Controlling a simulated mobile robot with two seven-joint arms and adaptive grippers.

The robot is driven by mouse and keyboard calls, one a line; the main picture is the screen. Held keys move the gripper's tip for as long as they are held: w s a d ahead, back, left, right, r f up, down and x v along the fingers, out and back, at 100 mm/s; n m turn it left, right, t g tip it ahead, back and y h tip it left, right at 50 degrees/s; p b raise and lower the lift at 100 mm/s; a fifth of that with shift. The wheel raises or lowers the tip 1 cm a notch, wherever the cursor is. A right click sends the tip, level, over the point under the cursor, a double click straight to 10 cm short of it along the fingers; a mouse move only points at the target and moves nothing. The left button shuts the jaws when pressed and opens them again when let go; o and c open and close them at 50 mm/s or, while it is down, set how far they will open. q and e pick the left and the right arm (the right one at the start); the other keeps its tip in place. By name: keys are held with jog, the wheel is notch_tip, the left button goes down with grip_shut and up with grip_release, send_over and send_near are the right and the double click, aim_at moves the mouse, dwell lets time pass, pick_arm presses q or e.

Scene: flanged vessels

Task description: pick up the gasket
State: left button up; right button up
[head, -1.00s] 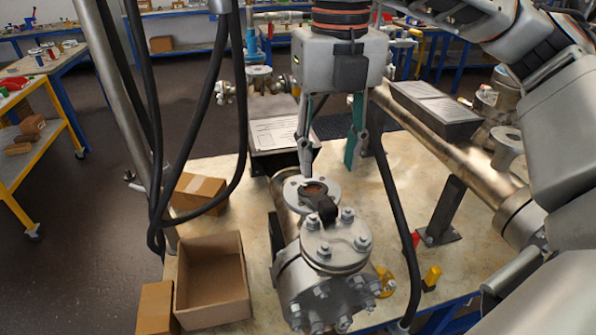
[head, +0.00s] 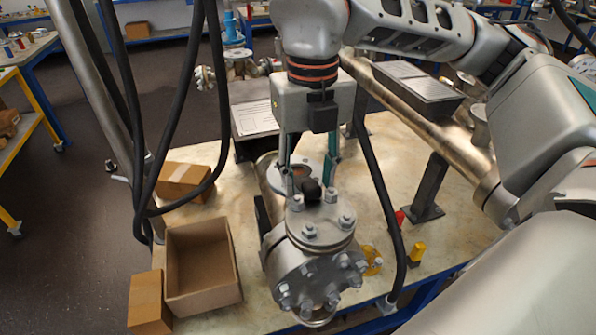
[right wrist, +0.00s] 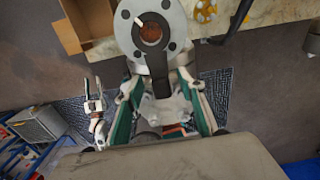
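The gasket looks like a dark ring with a black tab (right wrist: 157,66), set at the bore of a pale flange (right wrist: 174,14) with bolt holes. The black part also shows in the head view (head: 311,188), just behind the bolted lid (head: 322,222) of the vessel. My right gripper (head: 308,182) points down over the flange. In the right wrist view its green-padded fingers (right wrist: 158,84) stand apart on either side of the tab, with gaps, so it is open and empty. What looks like my left gripper (right wrist: 93,100) hangs far below at left, prongs apart.
An open cardboard box (head: 234,250) and closed boxes (head: 185,180) stand left of the vessel. A yellow handle (head: 372,262) and small red and yellow parts (head: 416,253) are at its right. A long pipe (head: 445,140) crosses the table behind. Black cables (head: 380,205) hang nearby.

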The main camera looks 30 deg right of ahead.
jog(key=c, duration=0.9)
jog(key=shift+o, duration=0.2)
